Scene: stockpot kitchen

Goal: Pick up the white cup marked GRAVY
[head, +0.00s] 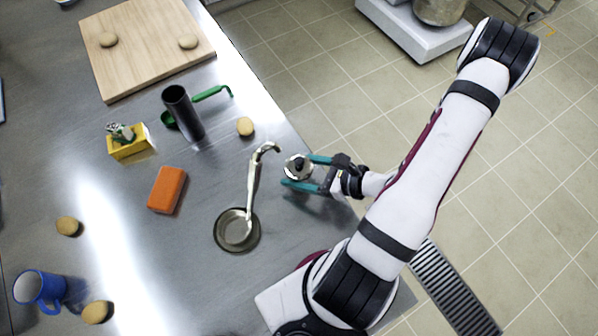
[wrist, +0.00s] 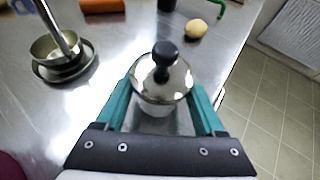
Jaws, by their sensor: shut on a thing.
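A pale, whitish cup (wrist: 158,109) sits between the fingers of my gripper (wrist: 164,106), under a shiny metal lid (wrist: 178,82) with a black knob. In the head view, the lid (head: 293,174) shows between the teal fingers of my gripper (head: 305,172), near the right edge of the counter. My gripper is shut on this cup, one finger on each side. No GRAVY marking can be read, as the lid and fingers hide most of the cup's side. I cannot tell whether the cup's base touches the counter.
A metal ladle (head: 251,190) rests in a dark dish (head: 221,243) left of my gripper. An orange block (head: 167,189), black cylinder (head: 184,113), yellow box (head: 128,146) and blue mug (head: 38,289) stand farther left. A round tan item (head: 245,126) lies beyond. The counter drops to tiled floor at right.

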